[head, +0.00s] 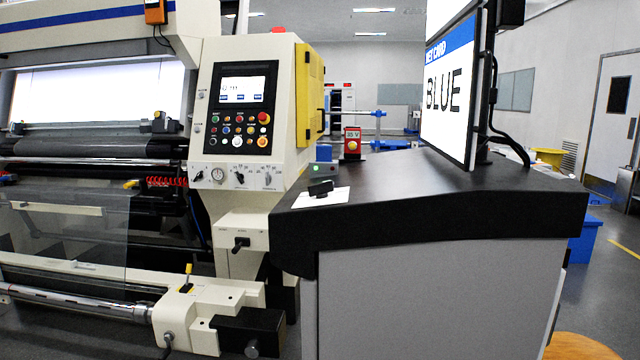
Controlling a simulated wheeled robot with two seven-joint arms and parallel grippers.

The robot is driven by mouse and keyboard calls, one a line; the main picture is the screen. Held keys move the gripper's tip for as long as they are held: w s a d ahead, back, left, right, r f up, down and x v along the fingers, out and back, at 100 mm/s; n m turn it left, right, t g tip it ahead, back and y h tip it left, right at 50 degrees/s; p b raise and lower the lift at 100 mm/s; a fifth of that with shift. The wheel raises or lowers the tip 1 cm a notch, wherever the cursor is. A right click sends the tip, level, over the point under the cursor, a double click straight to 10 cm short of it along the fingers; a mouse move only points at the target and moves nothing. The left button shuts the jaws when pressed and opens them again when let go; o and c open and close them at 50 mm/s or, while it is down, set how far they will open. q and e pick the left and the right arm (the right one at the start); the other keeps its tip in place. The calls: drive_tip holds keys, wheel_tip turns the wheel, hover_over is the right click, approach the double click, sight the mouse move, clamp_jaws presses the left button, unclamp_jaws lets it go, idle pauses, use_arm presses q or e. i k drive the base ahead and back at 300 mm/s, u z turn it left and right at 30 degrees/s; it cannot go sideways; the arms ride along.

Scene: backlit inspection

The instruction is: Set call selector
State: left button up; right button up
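A black selector knob (320,188) sits on a white plate (322,198) at the left end of the dark console top (400,185). The marks on the plate are too small to read. A monitor (450,92) on the console shows a card with the large word "BLUE" under a blue header, seen at a slant. The cream machine's control panel (213,140) carries a small lit screen, several coloured buttons and a row of rotary knobs (218,175) below. Neither of my grippers shows in the head view.
A black lever switch (241,243) juts from the machine left of the console. A red-and-yellow box (352,143) marked "35 V" shows behind the console top. The monitor and its cables stand at the console's right. The front of the console top is clear.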

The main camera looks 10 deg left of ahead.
sight(321, 190)
drive_tip(key=u, duration=2.15)
drive_tip(key=i, duration=1.25)
drive_tip(key=z, duration=2.55)
